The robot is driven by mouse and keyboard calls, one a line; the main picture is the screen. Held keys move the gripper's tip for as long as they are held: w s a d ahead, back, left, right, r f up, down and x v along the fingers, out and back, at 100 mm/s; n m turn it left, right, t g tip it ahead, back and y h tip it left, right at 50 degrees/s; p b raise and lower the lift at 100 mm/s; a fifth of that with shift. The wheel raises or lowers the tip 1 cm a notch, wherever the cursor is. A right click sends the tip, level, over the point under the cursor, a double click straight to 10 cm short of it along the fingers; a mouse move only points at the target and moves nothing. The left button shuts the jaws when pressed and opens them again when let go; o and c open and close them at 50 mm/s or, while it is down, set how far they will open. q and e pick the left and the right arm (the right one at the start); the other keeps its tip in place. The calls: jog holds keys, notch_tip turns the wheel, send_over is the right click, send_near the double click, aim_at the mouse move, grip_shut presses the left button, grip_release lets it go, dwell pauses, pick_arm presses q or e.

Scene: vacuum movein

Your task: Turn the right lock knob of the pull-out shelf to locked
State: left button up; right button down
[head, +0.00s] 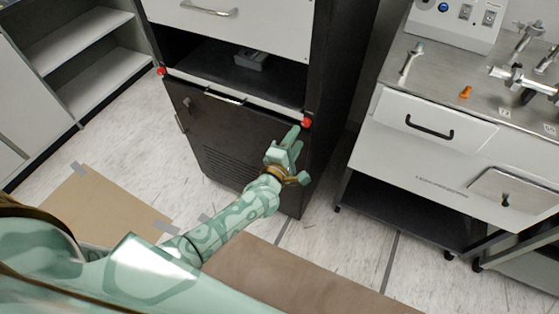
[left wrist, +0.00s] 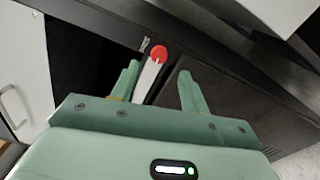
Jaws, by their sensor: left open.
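The right lock knob (head: 306,122) is a small red knob at the right front corner of the pull-out shelf (head: 240,98). A second red knob (head: 161,71) sits at the shelf's left front corner. My left gripper (head: 296,142) is just below and in front of the right knob, with its fingers pointing up toward it. In the left wrist view the right knob (left wrist: 158,53) lies ahead of and between the open fingertips (left wrist: 158,78), at the end of the pale shelf edge. The fingers look apart from the knob. My right gripper is not in view.
A dark cabinet door (head: 235,135) with a vent is below the shelf, and a white drawer (head: 235,22) is above. A steel-topped bench (head: 440,85) stands to the right. Brown sheets (head: 105,205) lie on the pale floor.

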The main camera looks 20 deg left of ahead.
pick_arm(q)
jog(key=s+p, duration=0.2)
jog(key=s, duration=0.9)
jog(key=shift+a, duration=0.2)
jog(key=shift+s, duration=0.1)
jog(key=s+f+m+g+h, duration=0.1)
jog(key=s+f+m+g, duration=0.2)
jog(key=s+f+m, duration=0.4)
jog(key=s+a+f+m+g, duration=0.1)
jog(key=s+f+m+g, duration=0.2)
jog(key=f+m, duration=0.35)
jog(key=s+f+m+g+h, duration=0.1)
jog(key=s+f+m+g, duration=0.25)
jog(key=f, duration=0.55)
jog(key=s+a+f+m+g+y, duration=0.1)
jog(key=s+a+f+m+g, duration=0.1)
jog(key=s, duration=0.8)
jog(key=s+a+f+m+g, duration=0.1)
jog(key=s+f, duration=0.4)
jog(key=s, duration=0.6)
jog(key=s+a+f+m+g+y, duration=0.1)
jog(key=s+g, duration=0.4)
jog(key=s, duration=0.5)
notch_tip(320, 180, down, 3)
jog(key=a+m, duration=0.1)
jog(key=m, duration=0.1)
jog(key=shift+s+a+r+m+y, duration=0.15)
jog(key=shift+s+a+m+y, duration=0.15)
jog(key=shift+s+a+m, duration=0.1)
